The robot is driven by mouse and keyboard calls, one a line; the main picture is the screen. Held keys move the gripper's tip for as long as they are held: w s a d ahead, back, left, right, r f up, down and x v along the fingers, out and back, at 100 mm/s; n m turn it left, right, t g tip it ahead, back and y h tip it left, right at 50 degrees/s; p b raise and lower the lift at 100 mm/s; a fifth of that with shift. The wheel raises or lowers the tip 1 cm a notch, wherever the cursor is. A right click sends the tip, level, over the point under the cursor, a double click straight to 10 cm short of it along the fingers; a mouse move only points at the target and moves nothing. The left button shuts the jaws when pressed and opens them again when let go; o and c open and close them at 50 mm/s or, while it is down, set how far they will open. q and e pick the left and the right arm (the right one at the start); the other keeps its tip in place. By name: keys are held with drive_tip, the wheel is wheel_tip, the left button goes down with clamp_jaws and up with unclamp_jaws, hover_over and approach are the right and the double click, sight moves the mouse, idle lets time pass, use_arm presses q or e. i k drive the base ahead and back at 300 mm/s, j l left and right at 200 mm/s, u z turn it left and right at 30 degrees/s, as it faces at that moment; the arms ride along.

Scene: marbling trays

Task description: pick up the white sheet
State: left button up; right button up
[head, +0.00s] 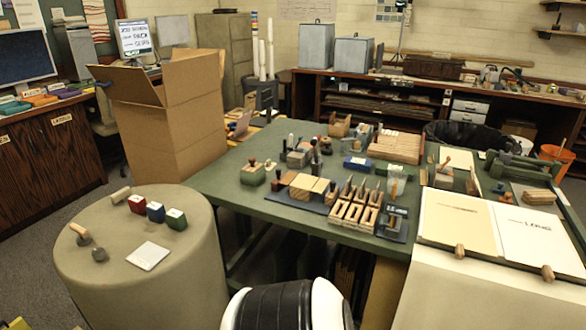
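A small white sheet (148,256) lies flat on the round, drum-shaped tan table (95,268) at the left, near its front right. I cannot tell from the view alone which sheet the task means. Neither of my grippers is in view.
Red, blue and green small blocks (155,212) and wooden-handled tools (80,233) share the round table. A tall open cardboard box (165,120) stands behind it. The green table (235,190) is crowded with stamps, wooden blocks and trays; its left corner is clear.

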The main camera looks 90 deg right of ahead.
sight(533, 239)
drive_tip(key=z, duration=4.4)
drive_tip(key=i+l+u, duration=0.1)
drive_tip(key=i+l, duration=0.15)
drive_tip(key=i+l+u, duration=0.1)
drive_tip(key=l, duration=0.35)
drive_tip(key=i+l, duration=0.3)
drive_tip(key=i+l+u, duration=0.15)
drive_tip(key=l, duration=0.3)
drive_tip(key=i, duration=0.1)
